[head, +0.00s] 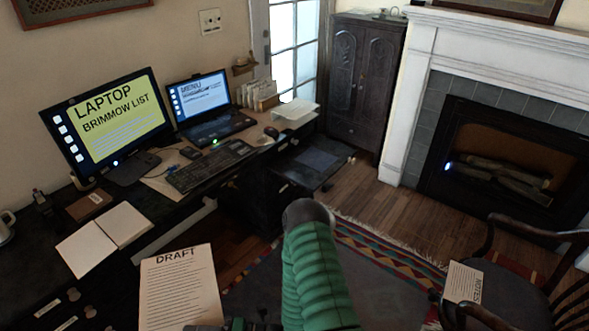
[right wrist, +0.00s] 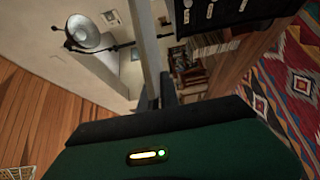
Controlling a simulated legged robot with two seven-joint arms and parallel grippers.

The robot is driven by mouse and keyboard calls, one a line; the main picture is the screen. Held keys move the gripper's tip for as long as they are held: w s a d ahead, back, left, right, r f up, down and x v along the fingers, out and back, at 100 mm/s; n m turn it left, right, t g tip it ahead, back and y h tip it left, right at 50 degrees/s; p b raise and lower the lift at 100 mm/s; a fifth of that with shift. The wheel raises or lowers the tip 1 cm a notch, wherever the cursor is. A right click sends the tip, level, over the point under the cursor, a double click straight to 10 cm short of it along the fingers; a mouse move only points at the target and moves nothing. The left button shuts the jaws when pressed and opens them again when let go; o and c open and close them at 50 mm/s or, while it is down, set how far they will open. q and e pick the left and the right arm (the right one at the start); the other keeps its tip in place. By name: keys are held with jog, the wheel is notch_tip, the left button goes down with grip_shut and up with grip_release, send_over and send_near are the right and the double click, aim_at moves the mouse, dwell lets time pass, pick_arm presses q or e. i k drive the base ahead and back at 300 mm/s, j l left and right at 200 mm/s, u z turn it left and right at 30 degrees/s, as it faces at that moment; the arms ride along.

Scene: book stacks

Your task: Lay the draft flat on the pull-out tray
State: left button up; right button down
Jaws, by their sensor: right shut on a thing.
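The draft (head: 180,290) is a white printed sheet headed "DRAFT", at the lower left of the head view, tilted and in front of the desk edge. My right gripper (right wrist: 158,94) is shut on it; in the right wrist view the draft (right wrist: 147,40) shows edge-on as a thin pale strip rising from between the fingers. The pull-out tray (head: 338,163) is a dark flat board with a blue-grey patch, extending from the right end of the desk. The draft is apart from it, to its lower left. My left gripper is in neither view.
The dark desk (head: 152,222) carries a monitor (head: 105,115), laptop (head: 205,108), keyboard (head: 210,165) and open notebook (head: 103,240). A chair (head: 520,290) with a "NOTES" sheet (head: 463,283) stands at lower right. Bare wooden floor (head: 372,205) lies right of the tray.

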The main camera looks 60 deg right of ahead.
aim_at(326, 163)
jog(key=i+l+z, duration=0.25)
jog(key=l+z, duration=0.15)
jog(key=i+l+z, duration=0.65)
jog(key=l+z, duration=0.15)
jog(key=i+l+z, duration=0.15)
jog(key=i+z, duration=0.2)
jog(key=i+l, duration=0.15)
jog(key=i, duration=0.3)
jog(key=i+l, duration=0.1)
jog(key=i, duration=0.3)
jog(key=z, duration=0.05)
